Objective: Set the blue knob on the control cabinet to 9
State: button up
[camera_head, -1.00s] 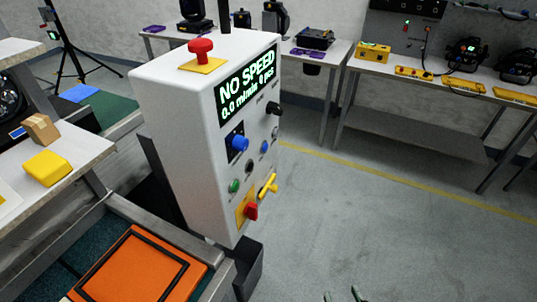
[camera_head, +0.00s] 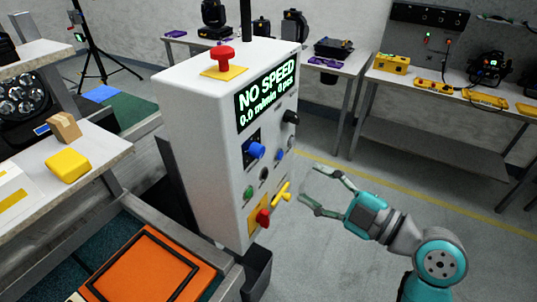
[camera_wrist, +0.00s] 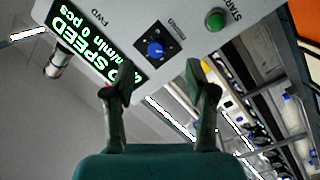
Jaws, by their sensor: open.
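The white control cabinet (camera_head: 190,110) stands left of centre in the head view, its display reading "NO SPEED". The blue knob (camera_head: 255,150) sits on a dark square plate below the display. In the wrist view the blue knob (camera_wrist: 155,50) shows beyond the fingertips, with a white pointer mark; the scale figures are too small to read. My gripper (camera_head: 308,189) is open and empty, to the right of the cabinet front and lower than the knob. In the wrist view my gripper (camera_wrist: 158,78) has its fingers apart, with the knob seen between and past them, not touched.
Near the knob are a black knob (camera_head: 291,117), a small blue button (camera_head: 279,155), a green button (camera_head: 249,192), a yellow handle (camera_head: 282,191) and a red switch (camera_head: 262,218). A red mushroom button (camera_head: 223,56) tops the cabinet. Floor to the right is clear.

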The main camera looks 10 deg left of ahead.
aim_at(262, 153)
jog(key=w+a+r, duration=0.1)
jog(key=a, duration=0.2)
jog(key=w+a+n+g, duration=0.1)
jog(key=a, duration=0.3)
jog(key=w+a+r+n, duration=0.1)
jog(key=w+a, duration=0.1)
jog(key=a, duration=0.1)
jog(key=shift+w+a+r+y, duration=0.1)
jog(key=shift+a+r+y, duration=0.1)
jog(key=shift+r+y, duration=0.15)
grip_shut()
